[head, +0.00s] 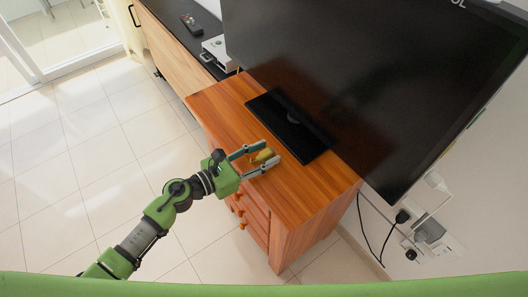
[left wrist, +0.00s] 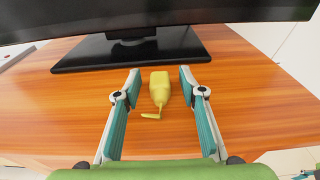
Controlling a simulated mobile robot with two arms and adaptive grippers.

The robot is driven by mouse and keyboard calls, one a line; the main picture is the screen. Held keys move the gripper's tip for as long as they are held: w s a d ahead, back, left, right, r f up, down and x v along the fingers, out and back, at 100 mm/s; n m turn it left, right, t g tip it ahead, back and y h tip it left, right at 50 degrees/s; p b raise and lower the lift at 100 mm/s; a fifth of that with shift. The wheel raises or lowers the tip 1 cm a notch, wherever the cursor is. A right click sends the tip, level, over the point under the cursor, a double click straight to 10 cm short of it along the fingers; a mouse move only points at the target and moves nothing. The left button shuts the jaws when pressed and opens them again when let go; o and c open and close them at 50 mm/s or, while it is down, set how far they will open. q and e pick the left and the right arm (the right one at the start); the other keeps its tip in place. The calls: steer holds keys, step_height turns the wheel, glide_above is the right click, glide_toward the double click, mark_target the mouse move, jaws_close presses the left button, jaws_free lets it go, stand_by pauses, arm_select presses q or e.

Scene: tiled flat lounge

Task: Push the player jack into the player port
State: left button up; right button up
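A yellow plug-like piece, which looks like the player jack (head: 262,156), lies on the wooden cabinet top in front of the TV stand. It also shows in the left wrist view (left wrist: 159,88), with a short bent tail toward me. My left gripper (head: 270,153) is open around it, one finger on each side. In the left wrist view my left gripper (left wrist: 160,76) shows a gap between each finger and the jack. The player port cannot be made out.
A large TV (head: 345,75) stands over the wooden cabinet (head: 215,103) on a black base (head: 310,141). Black cables and plugs (head: 402,216) are at the right wall. The tiled floor at left is clear.

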mark_target(264, 154)
arm_select(q)
steer(key=shift+c, duration=0.5)
arm_select(e)
steer(key=shift+s, duration=0.2)
arm_select(q)
steer(key=c, duration=0.9)
arm_select(e)
steer(key=shift+s, duration=0.1)
arm_select(q)
steer(key=shift+w+r, duration=0.1)
steer(key=shift+r, duration=0.4)
steer(key=r, duration=0.1)
steer(key=r+p, duration=0.1)
steer(key=r, duration=0.1)
steer(key=shift+s, duration=0.25)
steer(key=s+r+p, duration=0.3)
steer(key=s, duration=0.1)
steer(key=s+d+r+p, duration=0.1)
steer(key=s+r+p, duration=0.2)
steer(key=s, duration=0.2)
steer(key=s+d+r+p, duration=0.1)
steer(key=s+r+p, duration=0.2)
steer(key=s, duration=0.1)
steer(key=shift+s+d, duration=0.1)
steer(key=shift+s, duration=0.15)
arm_select(e)
step_height(264, 154, up, 10)
steer(key=shift+d, duration=0.15)
